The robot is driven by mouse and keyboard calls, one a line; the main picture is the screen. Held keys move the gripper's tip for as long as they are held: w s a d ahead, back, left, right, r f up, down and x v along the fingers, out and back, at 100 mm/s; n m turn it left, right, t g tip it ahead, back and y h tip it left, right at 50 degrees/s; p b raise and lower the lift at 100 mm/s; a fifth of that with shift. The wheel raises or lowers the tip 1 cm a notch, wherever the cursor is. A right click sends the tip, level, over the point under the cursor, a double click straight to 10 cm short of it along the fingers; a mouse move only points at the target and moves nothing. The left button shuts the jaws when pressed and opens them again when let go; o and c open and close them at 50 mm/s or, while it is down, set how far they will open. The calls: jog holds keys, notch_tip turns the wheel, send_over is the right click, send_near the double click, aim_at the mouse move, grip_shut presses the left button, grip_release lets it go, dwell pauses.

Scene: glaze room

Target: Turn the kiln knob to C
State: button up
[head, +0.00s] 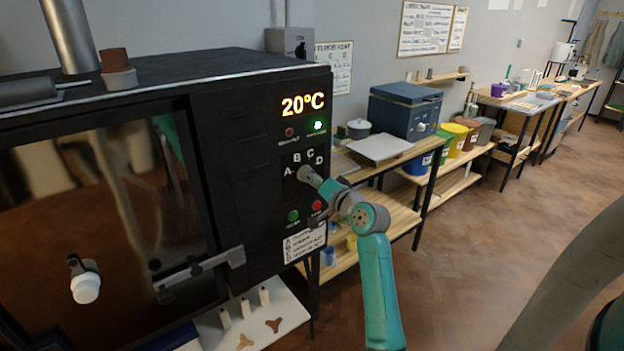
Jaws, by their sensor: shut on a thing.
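The black kiln (255,120) fills the left of the head view. Its control panel shows a lit 20°C display, with the letters A, B, C and D in an arc above the knob. My gripper (310,176) reaches the panel from the right and is shut on the kiln knob (303,172). The gripper covers much of the knob, so I cannot tell which letter its pointer faces.
A green button (293,216) and a red button (317,206) sit just below the knob. The kiln's door handle (205,268) sticks out at the left. A wooden table (360,165) stands close behind my arm. Open floor lies to the right.

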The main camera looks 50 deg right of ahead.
jog(key=m, duration=0.7)
dwell(0.5)
jog(key=o, duration=1.1)
jog(key=shift+o, duration=0.2)
jog(key=shift+s, duration=0.15)
jog(key=v, duration=1.1)
jog(key=shift+s, duration=0.35)
jog(key=shift+a, duration=0.15)
